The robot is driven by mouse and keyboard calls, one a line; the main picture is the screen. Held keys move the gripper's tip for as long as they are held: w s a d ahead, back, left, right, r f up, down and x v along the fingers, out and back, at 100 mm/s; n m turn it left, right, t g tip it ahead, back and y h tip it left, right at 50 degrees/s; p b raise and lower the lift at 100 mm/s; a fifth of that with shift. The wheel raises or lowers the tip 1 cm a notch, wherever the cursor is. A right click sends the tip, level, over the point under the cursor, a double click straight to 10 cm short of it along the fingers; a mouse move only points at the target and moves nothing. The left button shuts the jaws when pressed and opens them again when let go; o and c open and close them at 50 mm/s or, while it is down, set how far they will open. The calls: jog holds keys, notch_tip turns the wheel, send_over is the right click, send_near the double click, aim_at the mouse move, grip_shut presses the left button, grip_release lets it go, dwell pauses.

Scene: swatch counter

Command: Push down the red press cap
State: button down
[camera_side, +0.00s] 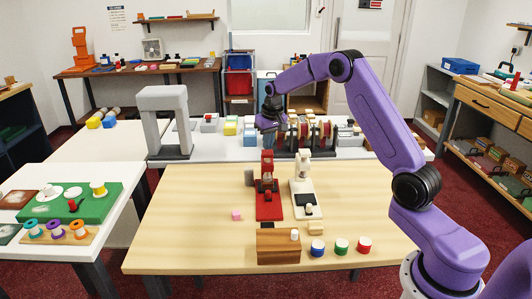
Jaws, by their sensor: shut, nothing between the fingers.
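Nothing shows between the fingers.
The white press (304,186) stands close on the right. A brown wooden block (278,248) and blue, green and red spools (341,247) are at the front. A small pink block (237,215) lies at left. The left part of the wooden table (180,225) is clear.

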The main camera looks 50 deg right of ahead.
jog(key=shift+r, duration=2.85)
jog(key=s+a+r+n+y, duration=0.15)
jog(key=s+a+n, duration=0.25)
jog(key=s+a, duration=0.6)
jog(key=s+a+r+n, duration=0.25)
jog(key=s+a, duration=0.55)
jog(key=a, duration=0.4)
jog(key=s+f+n+g, duration=0.2)
jog(key=s+n, duration=0.7)
jog(key=s, duration=1.7)
jog(key=shift+s+d+f, duration=0.3)
jog(key=shift+d+f, duration=0.15)
jog(key=shift+f, duration=0.4)
